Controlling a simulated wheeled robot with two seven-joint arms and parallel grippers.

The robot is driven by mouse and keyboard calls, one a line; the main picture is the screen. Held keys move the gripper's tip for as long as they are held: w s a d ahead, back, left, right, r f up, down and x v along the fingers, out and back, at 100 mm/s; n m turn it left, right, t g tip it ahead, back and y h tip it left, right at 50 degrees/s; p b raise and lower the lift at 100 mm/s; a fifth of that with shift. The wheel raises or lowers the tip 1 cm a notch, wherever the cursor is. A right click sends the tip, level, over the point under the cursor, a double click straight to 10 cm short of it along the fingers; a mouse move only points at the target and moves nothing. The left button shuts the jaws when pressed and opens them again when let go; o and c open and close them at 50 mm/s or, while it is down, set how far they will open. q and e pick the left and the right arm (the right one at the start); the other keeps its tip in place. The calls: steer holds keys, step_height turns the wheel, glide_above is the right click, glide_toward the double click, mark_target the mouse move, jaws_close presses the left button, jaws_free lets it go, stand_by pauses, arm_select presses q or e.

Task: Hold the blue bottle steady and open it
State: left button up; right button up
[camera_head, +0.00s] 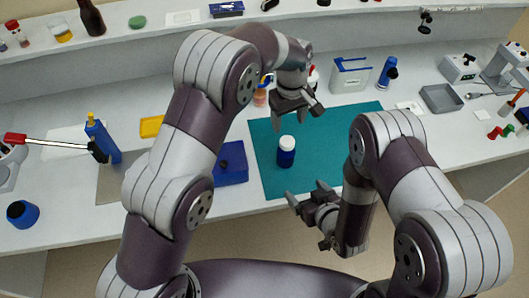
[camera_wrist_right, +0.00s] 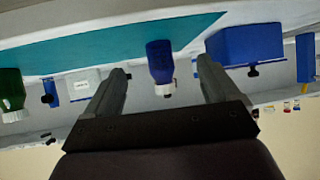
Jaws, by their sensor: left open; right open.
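The blue bottle (camera_head: 286,157) with a white cap (camera_head: 287,143) stands upright on the teal mat (camera_head: 330,135). In the right wrist view the bottle (camera_wrist_right: 160,58) appears upside down, with its cap (camera_wrist_right: 165,88) pointing down, between and beyond the fingers. My left gripper (camera_head: 298,117) is open and empty, above and behind the bottle, apart from it. My right gripper (camera_head: 307,193) is open and empty near the front table edge, in front and right of the bottle; it shows in the right wrist view too (camera_wrist_right: 162,72). Neither touches the bottle.
A blue box (camera_head: 231,163) stands just left of the bottle. A white container (camera_head: 350,76) and a blue spray-like bottle (camera_head: 387,73) stand behind the mat. The mat around the bottle is clear.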

mark_target(291, 158)
arm_select(q)
steer(key=shift+s+a+n, duration=0.15)
steer(key=shift+s+n, duration=0.05)
steer(key=shift+n, duration=0.4)
arm_select(e)
steer(key=shift+w+a+r+t+y, duration=0.2)
steer(key=shift+w+r+t, duration=0.15)
steer(key=shift+r, duration=0.25)
steer(key=shift+w+a+r+t+y, duration=0.2)
steer(key=shift+w+r+t, duration=0.15)
steer(key=shift+r, duration=0.25)
arm_select(q)
steer(key=shift+d, duration=0.35)
arm_select(e)
steer(key=x, duration=1.2)
steer(key=shift+w+d+r, duration=0.25)
steer(key=shift+w+d, duration=0.1)
steer(key=shift+w, duration=0.15)
arm_select(q)
steer(key=shift+a+n, duration=0.1)
steer(key=shift+n, duration=0.2)
arm_select(e)
steer(key=shift+a, duration=0.15)
